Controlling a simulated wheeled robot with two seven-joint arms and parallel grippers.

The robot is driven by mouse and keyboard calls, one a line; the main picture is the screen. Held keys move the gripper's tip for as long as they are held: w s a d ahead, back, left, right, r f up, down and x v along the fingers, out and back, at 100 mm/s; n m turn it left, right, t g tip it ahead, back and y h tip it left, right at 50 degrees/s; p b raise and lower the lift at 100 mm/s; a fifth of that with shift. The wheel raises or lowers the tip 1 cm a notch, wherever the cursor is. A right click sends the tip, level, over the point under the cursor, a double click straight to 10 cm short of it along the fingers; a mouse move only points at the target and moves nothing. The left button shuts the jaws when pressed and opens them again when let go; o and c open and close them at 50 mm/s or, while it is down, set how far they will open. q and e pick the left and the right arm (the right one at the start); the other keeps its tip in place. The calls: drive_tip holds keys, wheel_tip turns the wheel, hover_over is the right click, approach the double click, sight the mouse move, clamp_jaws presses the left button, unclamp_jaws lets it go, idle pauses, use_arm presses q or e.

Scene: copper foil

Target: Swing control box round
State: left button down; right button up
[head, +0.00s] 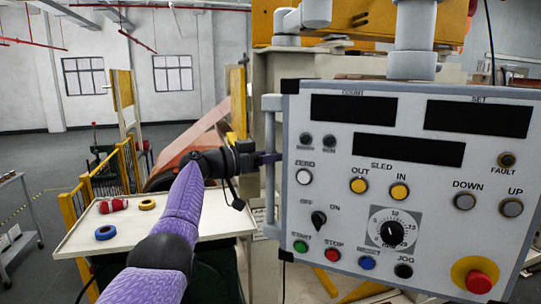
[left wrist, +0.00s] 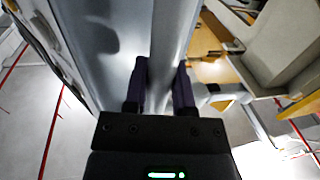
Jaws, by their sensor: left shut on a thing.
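The control box (head: 340,270) fills the right of the head view, a pale grey panel with displays, buttons and knobs facing me. It hangs from a grey jointed arm (head: 411,50) above. A grey vertical handle (head: 270,185) runs along its left side. My left gripper (head: 270,158) reaches in from the left and is shut on this handle. In the left wrist view the two dark fingers (left wrist: 160,88) stand on either side of the grey handle bar (left wrist: 172,40). My right gripper is not in view.
A copper-coloured strip (head: 195,132) and machine frame lie behind my left arm. Open floor shows at far left.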

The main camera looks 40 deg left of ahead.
use_arm(q)
drive_tip(key=c, duration=0.8)
unclamp_jaws()
drive_tip(key=o, duration=0.3)
drive_tip(key=shift+w+a+f, duration=0.1)
drive_tip(key=shift+w, duration=0.15)
drive_tip(key=shift+o, duration=0.2)
drive_tip(key=shift+s, duration=0.1)
drive_tip(key=b+v, duration=0.5)
drive_tip(key=v, duration=0.5)
drive_tip(key=shift+b, duration=0.35)
